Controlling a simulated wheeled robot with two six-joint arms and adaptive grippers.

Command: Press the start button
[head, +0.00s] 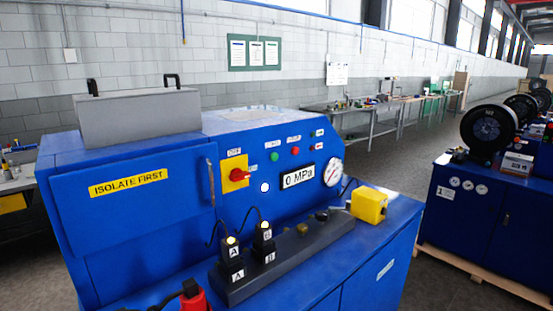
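A blue machine (130,225) fills the left and middle of the head view. Its sloped front panel carries a round green button (275,156) with a small label above it, too small to read surely. A round red button (295,151) sits just right of the green one. A red rotary switch (238,175) on a yellow plate is to the left. A white round lamp or button (264,187) is below. A display (298,175) reads 0 MPa, beside a round dial gauge (333,172). Neither of my grippers shows.
A dark block (285,262) with plugs marked A and B (232,257) stands on the ledge before the panel. A yellow box (369,205) sits at its right end. A red and black object (194,298) is at the bottom edge. Another blue cabinet (470,215) stands right.

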